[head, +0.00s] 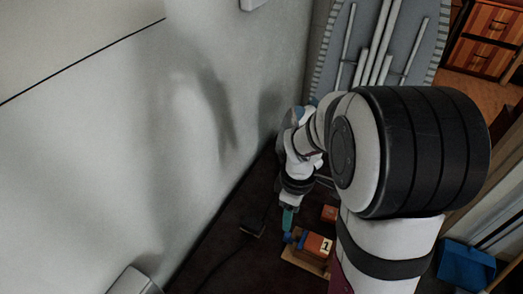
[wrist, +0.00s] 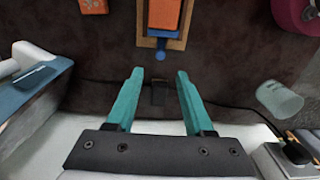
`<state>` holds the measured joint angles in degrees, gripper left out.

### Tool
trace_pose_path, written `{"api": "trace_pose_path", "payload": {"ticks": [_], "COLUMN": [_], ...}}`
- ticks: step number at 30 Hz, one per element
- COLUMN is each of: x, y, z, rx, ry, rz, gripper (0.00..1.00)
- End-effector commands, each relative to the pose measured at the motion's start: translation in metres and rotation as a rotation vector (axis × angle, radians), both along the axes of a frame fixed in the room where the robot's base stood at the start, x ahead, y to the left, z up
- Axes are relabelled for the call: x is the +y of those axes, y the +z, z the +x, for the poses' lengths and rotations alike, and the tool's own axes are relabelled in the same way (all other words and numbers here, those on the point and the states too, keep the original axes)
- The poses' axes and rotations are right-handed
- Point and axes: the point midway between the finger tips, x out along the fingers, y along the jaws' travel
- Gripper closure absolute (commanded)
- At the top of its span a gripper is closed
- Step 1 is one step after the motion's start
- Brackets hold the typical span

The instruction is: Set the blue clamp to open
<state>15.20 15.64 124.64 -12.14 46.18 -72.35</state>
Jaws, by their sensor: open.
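The blue clamp (wrist: 160,42) is at the near end of a wooden board (wrist: 179,43), against an orange block (wrist: 164,13). In the head view the clamp (head: 300,239) shows small beside the orange block marked "1" (head: 317,244). My gripper (wrist: 160,72) has two teal fingers, spread wide and empty. The clamp's round blue tip lies just beyond the fingertips, roughly centred between them, and I see no contact. In the head view my gripper (head: 287,226) points down just left of the clamp. I cannot tell the clamp's setting.
Another orange block (wrist: 92,6) lies to the left of the board. A clear cup (wrist: 279,100) is at right, near a dark cable. A magenta object (wrist: 301,12) is at upper right. The pale wall (head: 110,150) runs close along the left. Dark floor around the board is mostly bare.

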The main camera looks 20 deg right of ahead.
Motion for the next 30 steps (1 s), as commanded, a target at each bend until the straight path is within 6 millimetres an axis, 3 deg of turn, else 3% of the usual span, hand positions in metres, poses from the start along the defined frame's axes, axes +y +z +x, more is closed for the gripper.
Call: {"api": "trace_pose_path", "payload": {"ticks": [3,9,14,21,23,30], "x": [0.001,0.001,0.001,0.0,0.0,0.0], "y": [-0.036,-0.077,-0.09,-0.091,-0.091,-0.09], "z": [-0.002,-0.001,-0.001,0.0,0.0,0.0], "rx": [0.008,0.004,0.002,0.0,0.0,0.0], "ry": [-0.002,-0.002,-0.004,-0.004,-0.004,-0.004], "rz": [0.002,0.001,0.001,0.0,0.0,0.0], "gripper": [0.47,0.47,0.47,0.47,0.55,0.98]}}
